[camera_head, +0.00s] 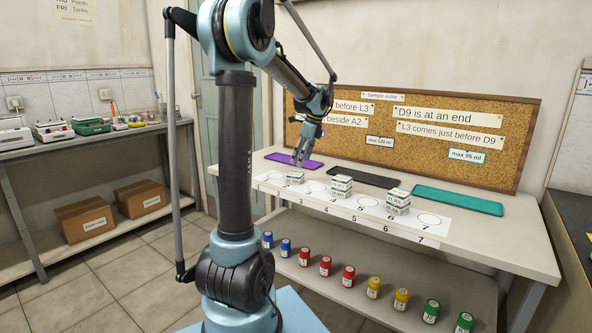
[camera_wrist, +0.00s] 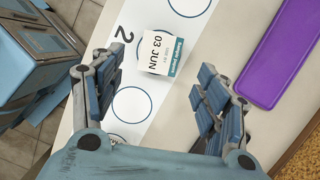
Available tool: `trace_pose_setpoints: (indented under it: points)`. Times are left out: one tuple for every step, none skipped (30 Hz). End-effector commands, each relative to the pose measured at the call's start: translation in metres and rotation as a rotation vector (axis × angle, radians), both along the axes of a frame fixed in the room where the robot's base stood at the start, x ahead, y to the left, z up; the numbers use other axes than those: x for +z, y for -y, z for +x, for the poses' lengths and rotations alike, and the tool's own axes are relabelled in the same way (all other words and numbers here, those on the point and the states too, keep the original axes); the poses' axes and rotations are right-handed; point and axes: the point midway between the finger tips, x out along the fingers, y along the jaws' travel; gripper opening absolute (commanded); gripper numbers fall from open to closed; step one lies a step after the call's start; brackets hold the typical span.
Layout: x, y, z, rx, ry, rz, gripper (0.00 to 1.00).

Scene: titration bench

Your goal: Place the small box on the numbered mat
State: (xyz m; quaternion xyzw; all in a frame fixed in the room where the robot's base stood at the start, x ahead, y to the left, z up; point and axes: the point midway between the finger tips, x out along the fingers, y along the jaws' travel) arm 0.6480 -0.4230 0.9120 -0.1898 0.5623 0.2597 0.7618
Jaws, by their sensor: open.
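A small white box (camera_wrist: 160,55) with "03 JUN" and a teal band lies on the numbered mat (camera_wrist: 104,75), near the number 2, over part of a printed circle. In the head view a single small box (camera_head: 295,177) sits near the mat's left end; the numbered mat (camera_head: 377,216) runs along the front of the bench. My gripper (camera_head: 300,160) is above the bench, just behind that box. In the wrist view its two fingers (camera_wrist: 162,62) are spread, with the box showing between and beyond them. Nothing is held.
Two box stacks (camera_head: 341,187) (camera_head: 397,201) stand farther right along the mat. Behind it lie purple (camera_head: 312,164), black (camera_head: 363,176) and green (camera_head: 458,200) mats, empty where visible. A corkboard (camera_head: 420,100) with notes stands at the back. Several coloured jars (camera_head: 348,275) fill the lower shelf.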

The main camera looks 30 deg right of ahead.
Motion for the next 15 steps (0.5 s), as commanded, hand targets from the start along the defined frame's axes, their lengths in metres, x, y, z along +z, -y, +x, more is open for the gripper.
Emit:
trace_pose_setpoints:
  points:
    - [0.009,0.002,-0.002,-0.001,0.000,0.000,0.68]
    - [0.014,0.003,-0.003,-0.001,0.000,0.000,0.68]
    - [0.019,0.003,-0.005,-0.001,0.000,0.000,0.68]
    - [0.023,0.004,-0.006,-0.001,0.000,0.000,0.68]
    - [0.027,0.005,-0.007,-0.001,0.000,0.000,0.68]
    - [0.031,0.006,-0.008,-0.002,0.000,0.000,0.68]
    - [0.034,0.007,-0.008,-0.002,0.000,0.000,0.68]
    - [0.036,0.007,-0.009,-0.002,0.000,0.000,0.68]
    - [0.039,0.008,-0.010,-0.001,0.000,0.000,0.68]
    - [0.041,0.008,-0.010,-0.001,0.000,0.000,0.68]
    - [0.042,0.008,-0.010,-0.001,0.000,0.000,0.68]
    - [0.043,0.009,-0.011,-0.001,0.000,0.000,0.68]
    - [0.044,0.009,-0.011,-0.001,0.000,0.000,0.68]
    - [0.044,0.009,-0.011,0.000,0.000,0.000,0.68]
    - [0.045,0.007,-0.011,0.003,0.001,-0.001,0.68]
